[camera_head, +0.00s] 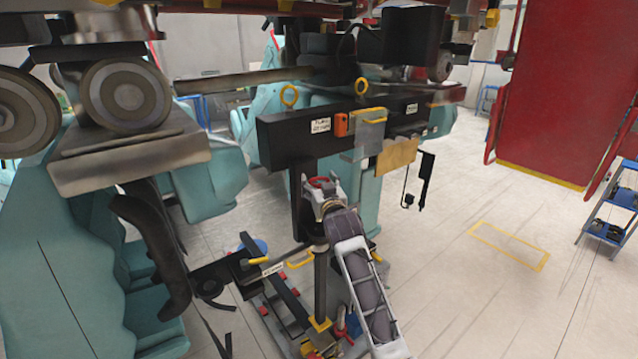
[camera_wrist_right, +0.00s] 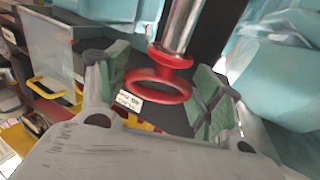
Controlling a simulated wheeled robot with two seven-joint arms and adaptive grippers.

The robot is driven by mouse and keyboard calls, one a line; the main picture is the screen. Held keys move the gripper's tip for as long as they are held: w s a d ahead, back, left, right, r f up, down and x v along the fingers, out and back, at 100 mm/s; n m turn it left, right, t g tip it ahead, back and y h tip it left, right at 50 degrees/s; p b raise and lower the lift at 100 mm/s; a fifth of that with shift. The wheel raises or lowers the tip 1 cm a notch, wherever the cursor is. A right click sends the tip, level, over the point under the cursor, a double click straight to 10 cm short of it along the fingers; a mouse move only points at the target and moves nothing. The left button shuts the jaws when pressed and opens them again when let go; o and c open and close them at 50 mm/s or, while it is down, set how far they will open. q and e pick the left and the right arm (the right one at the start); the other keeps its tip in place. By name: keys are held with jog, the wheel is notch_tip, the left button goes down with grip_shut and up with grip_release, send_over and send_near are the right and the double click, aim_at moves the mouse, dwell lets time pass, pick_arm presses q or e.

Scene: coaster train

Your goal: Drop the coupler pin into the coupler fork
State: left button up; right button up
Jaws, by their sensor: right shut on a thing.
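The coupler pin (camera_wrist_right: 178,28) shows in the right wrist view as a shiny metal shaft with a red collar and a red ring handle. Its red ring also shows in the head view (camera_head: 322,182), just below the black beam. My right gripper (camera_wrist_right: 158,88) has its green-padded fingers on either side of the red ring and is shut on the pin. In the head view my right gripper (camera_head: 323,190) is at the end of my arm, near the middle. The pin's lower end is hidden there. I cannot clearly make out the coupler fork. My left gripper is not in view.
A black beam (camera_head: 283,138) with labels and yellow rings hangs across the middle. A dark rail frame (camera_head: 285,300) and a black post (camera_head: 321,283) stand below it. Teal machinery (camera_head: 70,300) fills the left. A red panel (camera_head: 555,90) hangs at right above open floor.

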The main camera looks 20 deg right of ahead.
jog(key=shift+f+b, duration=3.3)
jog(key=shift+f, duration=3.1)
jog(key=o, duration=1.4)
jog(key=shift+c, duration=0.2)
jog(key=shift+f, duration=0.15)
jog(key=shift+s, duration=0.2)
jog(key=s, duration=1.1)
jog(key=shift+s+a, duration=0.3)
jog(key=shift+s, duration=0.05)
